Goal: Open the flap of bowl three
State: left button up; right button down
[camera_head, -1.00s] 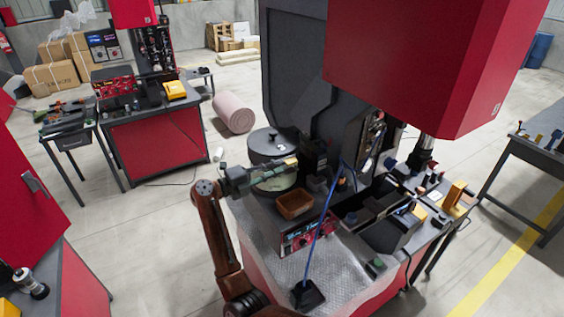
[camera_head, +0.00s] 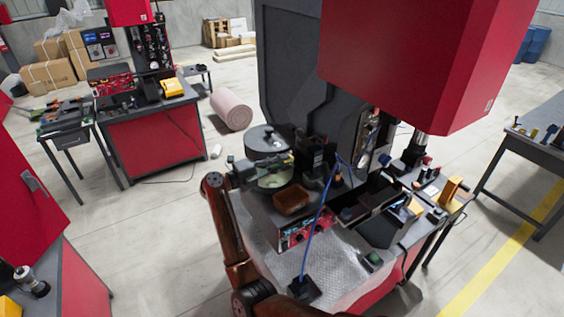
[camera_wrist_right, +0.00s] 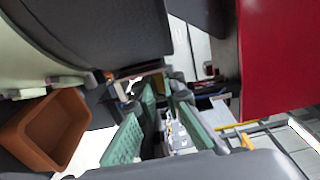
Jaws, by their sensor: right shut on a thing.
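A pale green bowl surface (camera_head: 272,181) shows below my gripper, and a pale curved rim (camera_wrist_right: 40,60) fills the upper left of the right wrist view. My right gripper (camera_head: 284,160) reaches across the front of the bowl. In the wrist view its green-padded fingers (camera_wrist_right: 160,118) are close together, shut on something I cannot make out. The flap and the bowl's number cannot be told apart here. My left gripper is not in view.
A brown open box (camera_head: 292,201) stands just in front of the bowl and shows in the wrist view (camera_wrist_right: 48,130). A blue cable (camera_head: 321,210) rises beside it. A large red housing (camera_head: 410,65) overhangs at the right. Bare metal benchtop (camera_head: 270,245) is in front.

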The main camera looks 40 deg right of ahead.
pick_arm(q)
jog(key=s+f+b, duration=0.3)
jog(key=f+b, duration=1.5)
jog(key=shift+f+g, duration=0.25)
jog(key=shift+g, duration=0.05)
pick_arm(e)
jog(key=shift+s+a+f+m, duration=0.1)
jog(key=shift+s+f+m, duration=0.55)
jog(key=shift+m, duration=1.85)
jog(key=shift+s+a+f+m, duration=0.1)
jog(key=shift+s+f+m, duration=0.55)
jog(key=shift+m, duration=1.85)
jog(key=shift+s+a+f+m, duration=0.1)
jog(key=shift+s+f+m, duration=0.55)
jog(key=shift+m, duration=1.85)
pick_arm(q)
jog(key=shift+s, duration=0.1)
pick_arm(e)
jog(key=shift+s+r, duration=0.15)
jog(key=shift+r, duration=0.05)
